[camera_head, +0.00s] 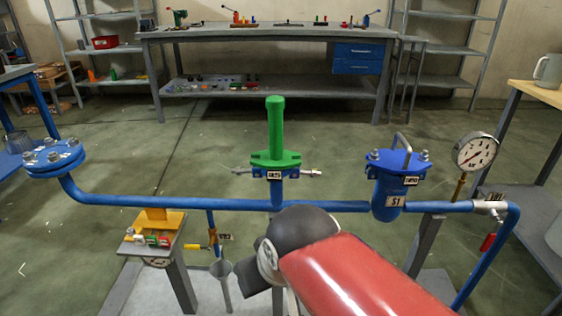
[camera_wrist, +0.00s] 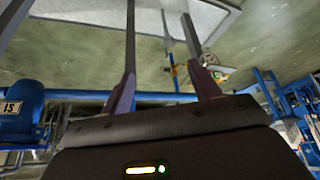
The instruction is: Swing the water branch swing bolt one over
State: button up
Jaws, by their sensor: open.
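A green capped fitting (camera_head: 275,140) stands upright on a short blue branch at the middle of the blue pipe, with a small tag on its front. One swing bolt (camera_head: 305,172) sticks out to the right of its flange, and another (camera_head: 243,171) sticks out to the left. I cannot read which branch the tag names. My gripper (camera_wrist: 158,14) is open in the wrist view, with nothing between its fingers. The blue pipe (camera_wrist: 75,96) runs behind the fingers there. In the head view my red and black arm hides the fingers; it ends below the branch.
A blue strainer (camera_head: 388,190) tagged S1 with a wire handle and a pressure gauge (camera_head: 475,152) stand to the right. Space above the pipe is clear.

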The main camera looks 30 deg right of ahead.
aim_at(310, 173)
jog(key=k+l, duration=0.15)
jog(key=l, duration=0.25)
jog(key=k+l, duration=0.15)
jog(key=l, duration=0.25)
jog(key=k+l, duration=0.2)
jog(key=l, duration=0.2)
jog(key=j+u, duration=0.15)
jog(key=j, duration=0.6)
